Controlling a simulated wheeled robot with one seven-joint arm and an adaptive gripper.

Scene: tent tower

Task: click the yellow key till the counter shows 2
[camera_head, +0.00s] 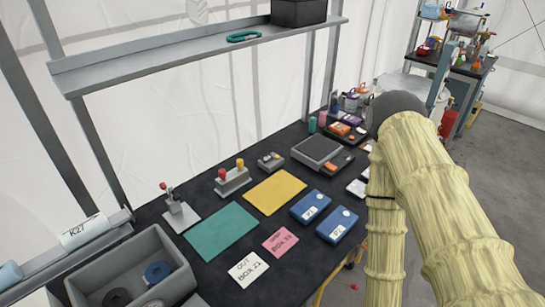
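A small grey block (233,181) stands on the dark table and carries a red key (222,174) on its left and a yellow key (240,163) on its right. I cannot make out a counter reading on it. My arm, in pale ribbed covers, fills the right side of the head view, with a dark round joint at its top. My gripper does not show in this view.
A teal mat (222,231) and a yellow mat (275,192) lie in front of the block. A lever device (180,212) stands to its left, a small grey device (270,161) and a flat grey unit (320,152) to its right. A shelf (200,48) hangs above.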

